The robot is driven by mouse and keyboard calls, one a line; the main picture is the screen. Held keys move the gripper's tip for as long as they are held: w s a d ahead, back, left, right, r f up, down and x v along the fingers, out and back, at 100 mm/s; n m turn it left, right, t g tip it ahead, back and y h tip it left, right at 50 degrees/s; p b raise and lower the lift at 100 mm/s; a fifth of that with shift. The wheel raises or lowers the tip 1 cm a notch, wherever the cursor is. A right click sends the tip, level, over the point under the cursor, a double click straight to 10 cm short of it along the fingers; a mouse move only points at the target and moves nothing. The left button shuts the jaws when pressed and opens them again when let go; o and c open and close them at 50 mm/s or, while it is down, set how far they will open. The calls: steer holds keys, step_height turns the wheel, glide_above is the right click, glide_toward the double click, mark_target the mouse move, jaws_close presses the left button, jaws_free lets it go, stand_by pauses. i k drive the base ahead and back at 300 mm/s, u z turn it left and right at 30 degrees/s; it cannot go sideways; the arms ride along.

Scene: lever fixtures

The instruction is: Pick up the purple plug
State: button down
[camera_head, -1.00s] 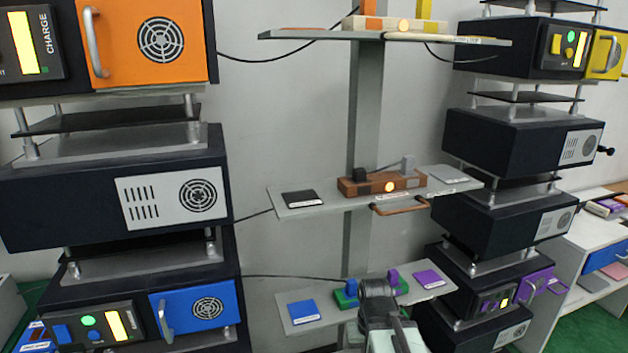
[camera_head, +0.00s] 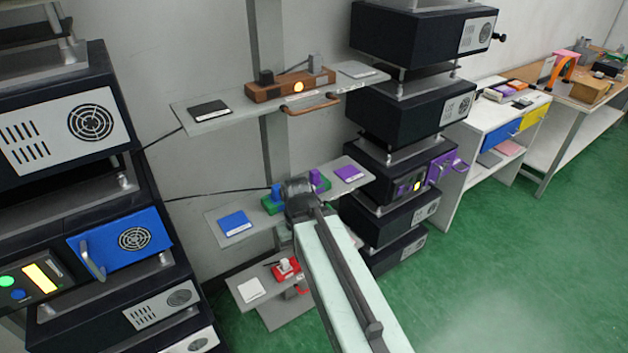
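The purple plug (camera_head: 319,181) stands upright at the right end of a green base (camera_head: 268,207) on a lower grey shelf. A blue plug (camera_head: 277,193) stands at the base's left end. The dark end of my arm with my gripper (camera_head: 298,190) appears in front of the base, between the two plugs, and partly covers the purple plug. The fingers cannot be made out, so I cannot tell whether they are open or touching the plug. A purple pad (camera_head: 349,173) lies right of the plug, and a blue pad (camera_head: 236,223) lies at the shelf's left end.
A red fixture (camera_head: 285,268) sits on a shelf below. Dark equipment stacks flank the shelves; one has an open purple door (camera_head: 443,166). Green floor (camera_head: 500,270) is clear at right.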

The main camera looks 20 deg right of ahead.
mark_target(314, 175)
steer(key=z, duration=0.2)
steer(key=k, duration=1.25)
steer(key=u, duration=0.8)
steer(key=i, duration=1.5)
